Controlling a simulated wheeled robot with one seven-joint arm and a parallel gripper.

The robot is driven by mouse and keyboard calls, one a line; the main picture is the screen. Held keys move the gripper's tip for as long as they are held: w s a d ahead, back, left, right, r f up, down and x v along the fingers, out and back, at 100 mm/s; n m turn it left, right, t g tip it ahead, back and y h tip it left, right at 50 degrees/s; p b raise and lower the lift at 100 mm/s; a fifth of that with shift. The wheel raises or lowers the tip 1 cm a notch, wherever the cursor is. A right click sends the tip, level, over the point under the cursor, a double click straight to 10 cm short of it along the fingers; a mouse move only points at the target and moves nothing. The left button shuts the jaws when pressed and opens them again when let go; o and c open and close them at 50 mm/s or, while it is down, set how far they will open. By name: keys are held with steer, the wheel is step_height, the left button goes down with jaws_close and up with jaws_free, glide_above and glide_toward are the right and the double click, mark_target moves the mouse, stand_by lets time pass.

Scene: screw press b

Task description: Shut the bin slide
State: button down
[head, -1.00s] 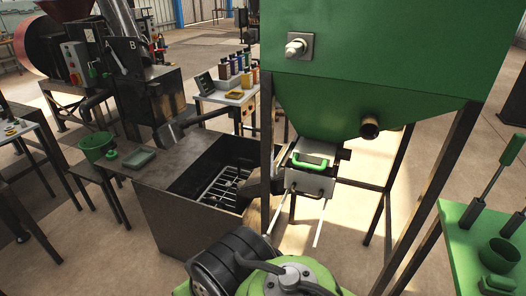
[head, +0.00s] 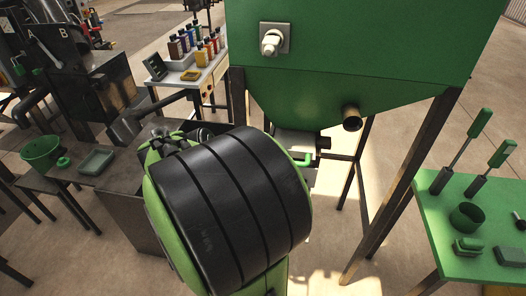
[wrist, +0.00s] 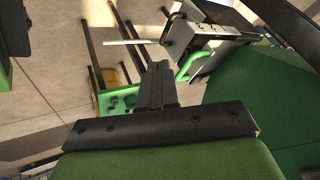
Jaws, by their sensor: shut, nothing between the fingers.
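The bin (head: 380,70) is a large green hopper on dark legs. Its slide (head: 297,143) is a grey plate below the hopper's mouth with a green handle (head: 304,160); my arm hides much of both in the head view. In the wrist view the slide (wrist: 205,29) and its green handle (wrist: 190,66) are at the top, right of centre, and a pale rail sticks out to the left. My gripper (wrist: 158,68) is shut and empty. Its dark fingers appear close beside the handle, with touching unclear. My arm hides the gripper in the head view.
A dark metal tank (head: 130,222) stands to the left of my arm. A green table (head: 433,225) with levers and a cup is at the right. A table with coloured bottles (head: 205,85) stands behind. The bin's dark legs (head: 400,190) flank the slide.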

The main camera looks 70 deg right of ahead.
steer(key=s+d+f+m+g, duration=0.1)
steer(key=s+d+f, duration=0.1)
steer(key=d, duration=0.4)
steer(key=s+d+f+m+g+p, duration=0.1)
steer(key=s+d+f+m, duration=0.1)
steer(key=d+f, duration=0.2)
steer(key=d, duration=0.2)
steer(key=shift+s+d+f+m, duration=0.2)
steer(key=shift+s+d+m, duration=0.1)
steer(key=shift+s, duration=0.05)
